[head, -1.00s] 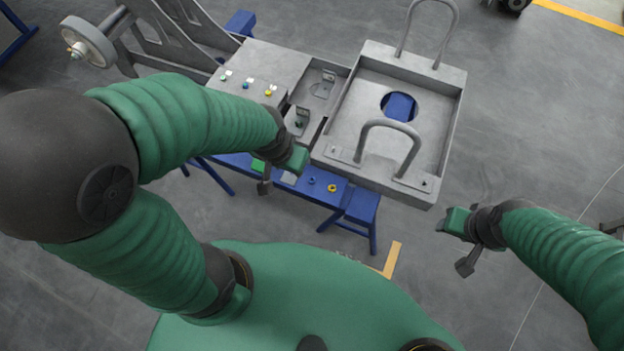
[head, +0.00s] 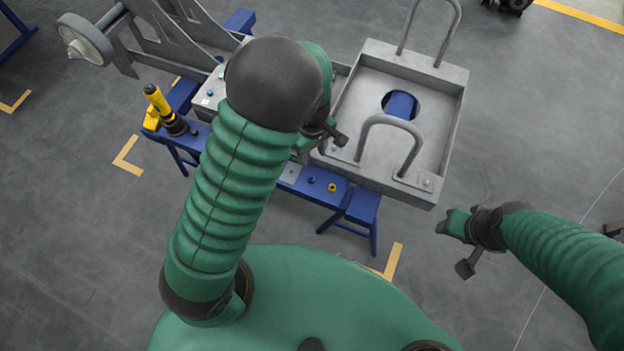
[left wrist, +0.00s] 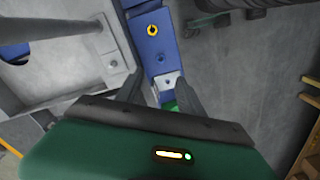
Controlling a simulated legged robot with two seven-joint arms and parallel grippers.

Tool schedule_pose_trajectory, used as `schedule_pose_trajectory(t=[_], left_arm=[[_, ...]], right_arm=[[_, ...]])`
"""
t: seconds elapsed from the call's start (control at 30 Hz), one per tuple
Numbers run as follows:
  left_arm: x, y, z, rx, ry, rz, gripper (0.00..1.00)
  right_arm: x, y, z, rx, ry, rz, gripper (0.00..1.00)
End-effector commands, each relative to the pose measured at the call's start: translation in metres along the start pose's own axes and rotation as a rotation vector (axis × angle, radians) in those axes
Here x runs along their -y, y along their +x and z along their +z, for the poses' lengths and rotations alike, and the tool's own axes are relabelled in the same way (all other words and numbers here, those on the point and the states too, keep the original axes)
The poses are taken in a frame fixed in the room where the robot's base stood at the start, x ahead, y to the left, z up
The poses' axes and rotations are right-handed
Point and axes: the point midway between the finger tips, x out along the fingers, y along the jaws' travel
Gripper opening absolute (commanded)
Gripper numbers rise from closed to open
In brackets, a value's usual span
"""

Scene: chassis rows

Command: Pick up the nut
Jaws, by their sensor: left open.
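On the blue bench top lie a yellow nut (head: 332,188) and a smaller blue nut (head: 311,181). In the left wrist view the yellow nut (left wrist: 153,30) shows as a ring, with the blue nut (left wrist: 160,58) nearer my fingers. A green piece (left wrist: 170,105) shows between the fingers, partly hidden. My left gripper (left wrist: 159,92) is open above the bench, with no nut held. In the head view my left gripper (head: 322,139) is partly hidden by its arm, beside the tray's left edge. My right gripper (head: 457,244) hangs right of the bench, over the floor; its jaw opening is unclear.
A grey chassis tray (head: 449,120) with upright loop handles stands right of my left gripper. A yellow and black tool (head: 164,109) stands at the bench's left end. A light square plate (head: 290,173) lies left of the blue nut.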

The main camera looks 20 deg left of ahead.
Motion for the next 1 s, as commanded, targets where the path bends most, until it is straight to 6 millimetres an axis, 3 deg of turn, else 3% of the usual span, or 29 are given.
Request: schedule_pose_trajectory(t=[0.1,0.3,0.47,0.7,0.97,1.0], left_arm=[[0.002,0.037,-0.001,0.002,-0.001,-0.006,0.45],[0.0,0.081,-0.001,0.001,0.001,-0.003,0.45],[0.001,0.097,-0.001,0.001,0.002,-0.001,0.45],[0.002,0.138,-0.006,0.002,0.002,-0.002,0.45],[0.002,0.142,-0.006,0.0,0.003,0.0,0.45],[0.002,0.142,-0.006,0.0,0.003,0.0,0.42]], right_arm=[[0.0,0.009,0.002,0.0,0.0,0.0,0.45],[0.0,0.017,0.004,0.0,0.0,0.0,0.45],[0.0,0.019,0.004,0.0,0.0,0.0,0.45],[0.0,0.026,0.006,0.0,0.0,0.0,0.45],[0.0,0.025,0.006,0.0,0.0,0.0,0.45],[0.0,0.025,0.006,0.0,0.0,0.0,0.45]])
